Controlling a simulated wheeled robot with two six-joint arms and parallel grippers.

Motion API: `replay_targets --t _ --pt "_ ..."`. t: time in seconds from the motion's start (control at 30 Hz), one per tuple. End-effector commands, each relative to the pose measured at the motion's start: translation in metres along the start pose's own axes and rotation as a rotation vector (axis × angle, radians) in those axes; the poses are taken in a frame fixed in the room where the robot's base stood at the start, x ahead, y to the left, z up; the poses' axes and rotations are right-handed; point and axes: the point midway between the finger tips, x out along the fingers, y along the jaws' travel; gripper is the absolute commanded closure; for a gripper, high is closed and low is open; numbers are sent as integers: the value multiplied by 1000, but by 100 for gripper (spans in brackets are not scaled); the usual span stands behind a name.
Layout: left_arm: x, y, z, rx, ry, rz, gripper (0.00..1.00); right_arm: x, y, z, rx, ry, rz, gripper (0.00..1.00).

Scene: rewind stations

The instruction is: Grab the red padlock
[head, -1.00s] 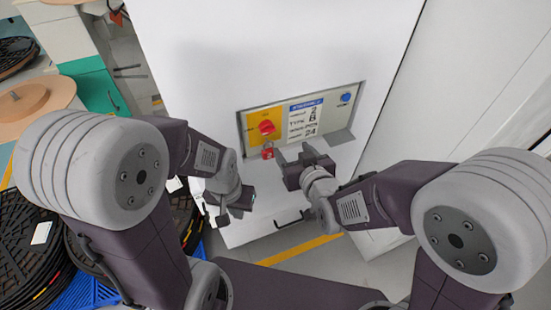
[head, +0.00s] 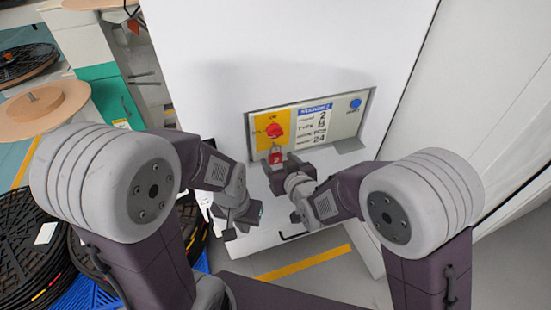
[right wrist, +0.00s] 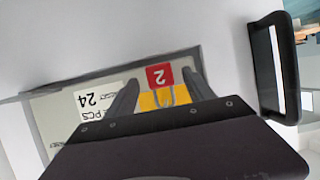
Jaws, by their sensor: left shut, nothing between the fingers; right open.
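The red padlock (head: 275,158) hangs below a red rotary switch (head: 274,130) on a yellow plate in the white cabinet's panel. In the right wrist view the padlock (right wrist: 159,76) shows a white "2" and a grey shackle. My right gripper (head: 279,164) is open at the padlock and partly covers it in the head view. In the right wrist view its fingers (right wrist: 162,88) stand either side of the padlock, with gaps showing. My left gripper (head: 245,220) is shut and empty, lower and to the left, in front of the cabinet.
The recessed panel also has a label sign (head: 314,125) and a blue button (head: 355,103). A black handle (head: 297,235) is low on the cabinet (head: 290,50). Black reels (head: 28,245) and a blue pallet (head: 80,292) stand at left.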

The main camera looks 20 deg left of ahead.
Motion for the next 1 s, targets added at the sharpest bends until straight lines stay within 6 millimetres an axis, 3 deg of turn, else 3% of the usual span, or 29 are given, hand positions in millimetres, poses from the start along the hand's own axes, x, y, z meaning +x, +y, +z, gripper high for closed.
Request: replay_targets --t 0.1,0.33,0.5,0.57,0.83,1.0 --pt "2 0 0 0 0 0 100 13 0 1 0 0 0 38" --pt "2 0 0 0 0 0 100 14 0 0 0 0 -1 38" --pt "2 0 0 0 0 0 100 14 0 0 0 0 -1 85" --pt "2 0 0 0 0 0 100 14 -1 0 0 0 -1 100" --pt "1 0 0 0 0 0 100 14 0 -2 0 0 -1 100" --pt "-8 0 -1 0 0 0 100 14 2 -12 0 0 0 100"
